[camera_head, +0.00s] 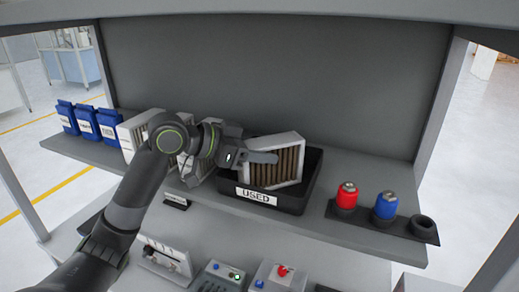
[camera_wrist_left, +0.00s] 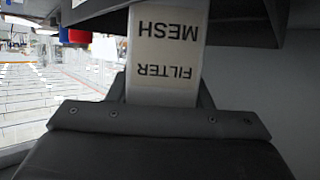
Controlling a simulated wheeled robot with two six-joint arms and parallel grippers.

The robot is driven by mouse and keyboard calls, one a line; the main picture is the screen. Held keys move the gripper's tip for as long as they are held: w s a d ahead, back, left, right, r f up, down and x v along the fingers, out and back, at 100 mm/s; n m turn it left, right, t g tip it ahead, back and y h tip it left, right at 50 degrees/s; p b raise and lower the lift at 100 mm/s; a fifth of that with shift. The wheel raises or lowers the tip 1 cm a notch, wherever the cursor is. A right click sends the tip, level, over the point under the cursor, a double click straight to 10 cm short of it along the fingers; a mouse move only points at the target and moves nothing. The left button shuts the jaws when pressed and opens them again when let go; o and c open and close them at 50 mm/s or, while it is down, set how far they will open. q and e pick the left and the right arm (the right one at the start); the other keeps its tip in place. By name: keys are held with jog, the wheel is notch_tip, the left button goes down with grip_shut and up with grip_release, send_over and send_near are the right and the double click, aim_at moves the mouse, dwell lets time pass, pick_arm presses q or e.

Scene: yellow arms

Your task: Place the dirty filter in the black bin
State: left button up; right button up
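The dirty filter (camera_head: 290,163), a white frame with brown pleats, is at the black bin (camera_head: 300,201) labelled USED on the shelf. It stands slightly tilted, its lower part within the bin's outline; whether it touches the bin floor is hidden. My left gripper (camera_head: 262,157) reaches in from the left and is shut on the filter's frame, one finger across its front. In the left wrist view the frame's edge (camera_wrist_left: 165,55), with upside-down text FILTER MESH, sits between the fingers (camera_wrist_left: 162,92). The bin (camera_wrist_left: 240,22) is behind it there. My right gripper is not in view.
White filters (camera_head: 135,132) stand left of the bin, partly behind my arm, with blue packs (camera_head: 85,120) farther left. A red canister (camera_head: 346,196) and a blue one (camera_head: 385,206) stand right of the bin. Control boxes (camera_head: 220,278) sit below the shelf.

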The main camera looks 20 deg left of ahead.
pick_arm(q)
jog(key=o, duration=0.4)
jog(key=shift+a, duration=0.1)
jog(key=shift+o, duration=0.2)
jog(key=shift+r, duration=0.2)
jog(key=shift+s+a, duration=0.25)
jog(key=shift+a, duration=0.1)
jog(key=b+v, duration=0.4)
jog(key=v, duration=0.7)
jog(key=shift+b, duration=0.35)
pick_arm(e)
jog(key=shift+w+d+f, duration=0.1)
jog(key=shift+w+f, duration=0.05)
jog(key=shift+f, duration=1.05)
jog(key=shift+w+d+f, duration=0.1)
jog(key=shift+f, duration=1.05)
pick_arm(q)
jog(key=shift+s, duration=0.1)
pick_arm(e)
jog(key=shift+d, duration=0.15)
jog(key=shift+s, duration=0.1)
